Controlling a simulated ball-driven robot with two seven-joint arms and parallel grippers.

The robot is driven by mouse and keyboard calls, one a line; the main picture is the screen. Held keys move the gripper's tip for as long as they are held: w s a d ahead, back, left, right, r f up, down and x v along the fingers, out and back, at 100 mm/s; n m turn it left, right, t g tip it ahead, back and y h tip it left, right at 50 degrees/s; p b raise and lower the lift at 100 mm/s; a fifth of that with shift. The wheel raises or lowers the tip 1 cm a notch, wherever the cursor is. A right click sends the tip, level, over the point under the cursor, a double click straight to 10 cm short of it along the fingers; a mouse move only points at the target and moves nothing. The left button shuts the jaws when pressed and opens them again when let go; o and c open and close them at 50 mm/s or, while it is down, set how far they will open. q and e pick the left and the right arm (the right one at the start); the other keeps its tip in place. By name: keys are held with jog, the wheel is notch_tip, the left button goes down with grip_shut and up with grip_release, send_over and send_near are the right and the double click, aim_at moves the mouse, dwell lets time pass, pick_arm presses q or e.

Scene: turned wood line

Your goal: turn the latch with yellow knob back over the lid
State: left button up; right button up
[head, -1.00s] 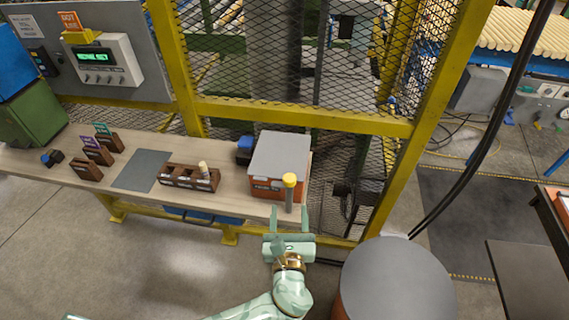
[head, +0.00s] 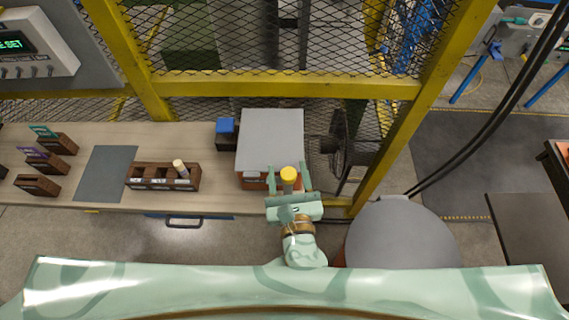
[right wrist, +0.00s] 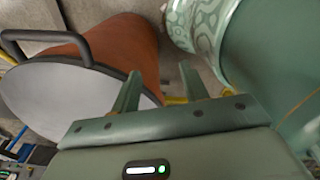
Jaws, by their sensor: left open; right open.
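The yellow knob (head: 289,174) sits on a short upright grey post at the front right of the orange box (head: 252,181). The box has a flat grey lid (head: 270,138) that lies shut on top. The rest of the latch is hidden or too small to tell. My left gripper (head: 289,181) is open, with one finger on each side of the knob's post. I cannot tell whether the fingers touch it. My right gripper (right wrist: 158,86) is open and empty in the right wrist view, near a large round drum.
A brown divided tray (head: 150,184) with a light peg stands left of the box. A small blue-topped block (head: 226,130) is behind it. A grey mat (head: 106,173) lies farther left. A yellow mesh fence (head: 285,85) closes the back. A grey-topped drum (head: 400,240) stands at right.

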pick_arm(q)
jog(key=shift+s, duration=0.1)
jog(key=c, duration=1)
jog(key=shift+o, duration=0.2)
